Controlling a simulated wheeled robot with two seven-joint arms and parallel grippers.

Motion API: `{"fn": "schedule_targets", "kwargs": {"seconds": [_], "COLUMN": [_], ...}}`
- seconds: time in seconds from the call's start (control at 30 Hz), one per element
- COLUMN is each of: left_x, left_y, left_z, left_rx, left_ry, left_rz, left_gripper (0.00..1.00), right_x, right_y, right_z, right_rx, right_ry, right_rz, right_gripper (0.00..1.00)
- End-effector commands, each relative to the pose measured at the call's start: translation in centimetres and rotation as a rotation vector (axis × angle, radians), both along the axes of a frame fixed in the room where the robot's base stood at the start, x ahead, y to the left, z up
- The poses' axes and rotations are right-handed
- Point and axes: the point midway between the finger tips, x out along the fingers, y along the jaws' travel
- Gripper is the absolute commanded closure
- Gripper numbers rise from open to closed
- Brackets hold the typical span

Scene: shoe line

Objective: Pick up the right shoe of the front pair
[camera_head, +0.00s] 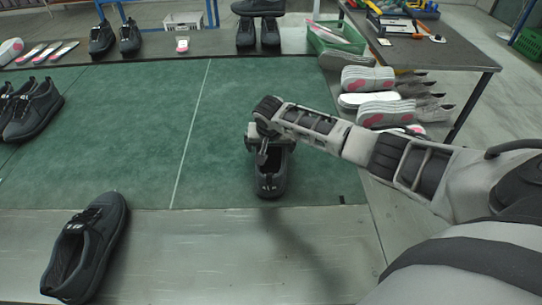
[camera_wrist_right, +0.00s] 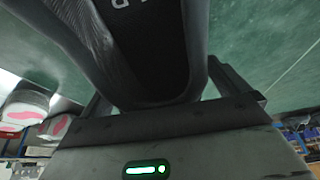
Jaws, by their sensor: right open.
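In the right wrist view the shoe (camera_wrist_right: 155,45) fills the upper middle. The fingers of my right gripper (camera_wrist_right: 170,95) stand open on either side of it. I cannot tell whether they touch it. Another dark shoe (camera_head: 85,247) lies at the front left on the bare metal surface, angled. My left gripper is out of view.
The green mat (camera_head: 130,145) is mostly clear left of the gripper. Dark shoes (camera_head: 32,110) sit at its left edge. More shoes (camera_head: 258,32) and insoles stand along the back. Light shoes and soles (camera_head: 367,80) are piled at the right beside a grey table (camera_head: 450,50).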

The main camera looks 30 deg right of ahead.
Motion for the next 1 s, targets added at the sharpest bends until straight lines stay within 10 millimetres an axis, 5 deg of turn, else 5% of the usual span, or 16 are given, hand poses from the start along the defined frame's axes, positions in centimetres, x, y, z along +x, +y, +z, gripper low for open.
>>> {"fn": "schedule_targets", "kwargs": {"seconds": [0.27, 0.43, 0.47, 0.83, 1.0], "left_x": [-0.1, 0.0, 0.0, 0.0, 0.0], "left_y": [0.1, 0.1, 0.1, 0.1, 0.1], "left_z": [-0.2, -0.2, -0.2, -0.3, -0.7], "left_rx": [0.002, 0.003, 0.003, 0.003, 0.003], "left_ry": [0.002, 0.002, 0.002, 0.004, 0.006], "left_rz": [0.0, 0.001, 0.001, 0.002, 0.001], "left_gripper": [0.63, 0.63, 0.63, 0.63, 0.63], "right_x": [0.1, 0.1, 0.1, 0.2, 0.3], "right_y": [-0.1, -0.1, -0.1, -0.1, 0.0], "right_z": [-0.2, -0.2, -0.2, 0.5, 2.8], "right_rx": [0.0, 0.0, 0.0, 0.0, 0.001], "right_ry": [-0.001, -0.001, -0.001, -0.005, -0.009], "right_rz": [0.0, 0.0, 0.0, 0.0, 0.001], "right_gripper": [0.0, 0.47, 0.49, 0.49, 0.49]}}
